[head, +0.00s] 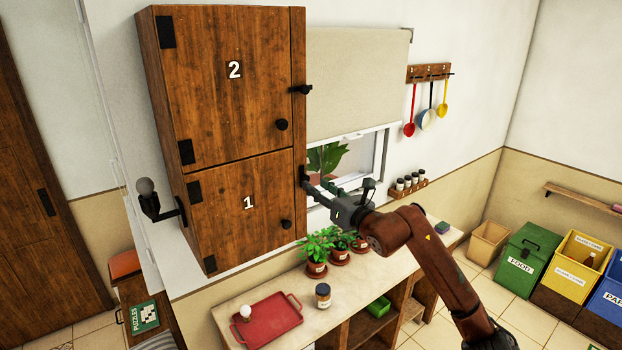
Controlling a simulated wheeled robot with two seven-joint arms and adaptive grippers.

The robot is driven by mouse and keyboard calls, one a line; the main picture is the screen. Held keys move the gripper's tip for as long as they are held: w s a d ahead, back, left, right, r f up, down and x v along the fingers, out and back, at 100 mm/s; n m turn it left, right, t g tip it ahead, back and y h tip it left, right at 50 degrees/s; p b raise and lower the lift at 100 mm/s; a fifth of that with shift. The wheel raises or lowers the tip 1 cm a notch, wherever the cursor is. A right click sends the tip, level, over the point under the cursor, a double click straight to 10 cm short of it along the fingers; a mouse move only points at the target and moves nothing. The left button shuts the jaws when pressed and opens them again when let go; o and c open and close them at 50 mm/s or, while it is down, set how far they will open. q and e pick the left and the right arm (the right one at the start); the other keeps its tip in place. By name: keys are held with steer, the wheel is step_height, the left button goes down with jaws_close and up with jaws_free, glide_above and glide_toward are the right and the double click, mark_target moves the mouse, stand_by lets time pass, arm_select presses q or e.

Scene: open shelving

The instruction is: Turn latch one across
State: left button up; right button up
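A wooden wall cabinet has a lower door marked 1 (240,215) and an upper door marked 2 (225,80). Both doors look closed. Latch one (304,175) is a small black piece on the cabinet's right edge, by the upper right part of door 1. It looks roughly upright. My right gripper (315,188) reaches in from the right, with its tip at or very close to latch one. I cannot tell whether it touches the latch, or whether its fingers are open or shut. My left gripper is out of view.
Latch two (300,89) lies sideways beside door 2. Door 1 has a round knob (286,224). Below are potted plants (318,250), a jar (323,296) and a red tray (270,321) on the counter. A window (365,155) is behind my gripper.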

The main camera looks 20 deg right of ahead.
mark_target(307, 179)
steer(key=shift+p+x, duration=0.65)
steer(key=shift+x, duration=1.45)
steer(key=shift+c, duration=0.3)
jaws_close()
